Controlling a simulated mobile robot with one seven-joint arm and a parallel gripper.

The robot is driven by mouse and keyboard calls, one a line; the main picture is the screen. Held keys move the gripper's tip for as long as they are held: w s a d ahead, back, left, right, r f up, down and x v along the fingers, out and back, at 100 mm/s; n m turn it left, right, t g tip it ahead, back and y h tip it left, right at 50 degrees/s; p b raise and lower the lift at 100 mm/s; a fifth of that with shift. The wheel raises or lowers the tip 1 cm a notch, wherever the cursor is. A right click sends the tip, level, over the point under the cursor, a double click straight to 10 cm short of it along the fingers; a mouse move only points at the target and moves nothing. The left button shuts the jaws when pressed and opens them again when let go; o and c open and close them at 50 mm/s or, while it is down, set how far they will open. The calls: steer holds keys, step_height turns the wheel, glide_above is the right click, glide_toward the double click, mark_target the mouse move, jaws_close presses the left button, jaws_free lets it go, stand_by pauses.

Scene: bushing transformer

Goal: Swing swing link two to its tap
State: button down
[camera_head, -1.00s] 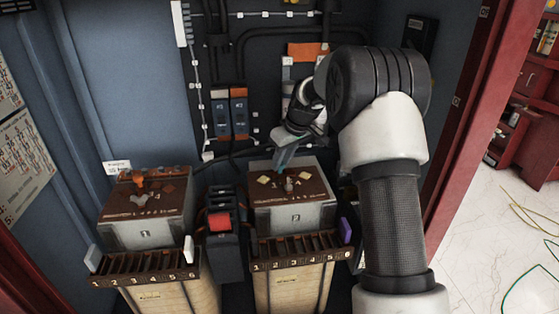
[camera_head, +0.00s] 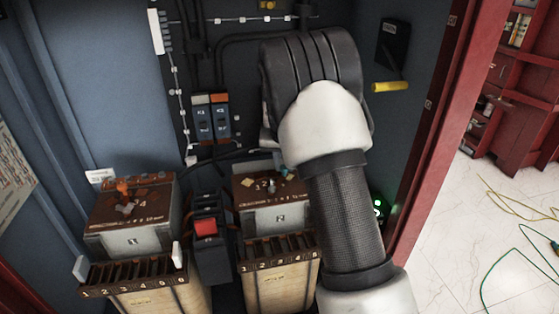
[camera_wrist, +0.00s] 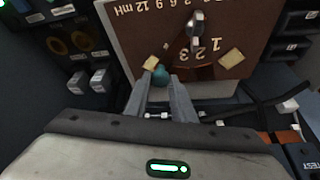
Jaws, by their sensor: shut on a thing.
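The second box (camera_head: 273,218), marked 2, has a brown top (camera_wrist: 130,30) with a row of numerals and two pale square pads. In the wrist view, a metal post (camera_wrist: 196,32) stands on this top above the numerals 1 2 3. Swing link two shows a teal knob (camera_wrist: 160,77) near the left pale pad (camera_wrist: 150,63); it also shows in the head view (camera_head: 271,186). My gripper (camera_wrist: 163,83) is shut on this knob, one finger on each side. The link's bar is hard to make out.
Box one (camera_head: 132,240), with an orange part on its top (camera_head: 123,187), stands to the left. A dark unit with a red switch (camera_head: 206,228) stands between the boxes. Slotted racks lie in front. Breakers (camera_head: 212,120) and cables line the back wall.

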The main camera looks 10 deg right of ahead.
steer(key=shift+s+d+m, duration=0.3)
steer(key=shift+m, duration=0.3)
steer(key=c, duration=1.5)
jaws_free()
steer(key=p+v, duration=0.1)
steer(key=v, duration=1)
steer(key=p+v, duration=0.1)
steer(key=v, duration=0.5)
steer(key=shift+w+a+r+p, duration=0.1)
steer(key=shift+a+r+p, duration=0.15)
steer(key=shift+a+p, duration=0.1)
steer(key=shift+d, duration=0.1)
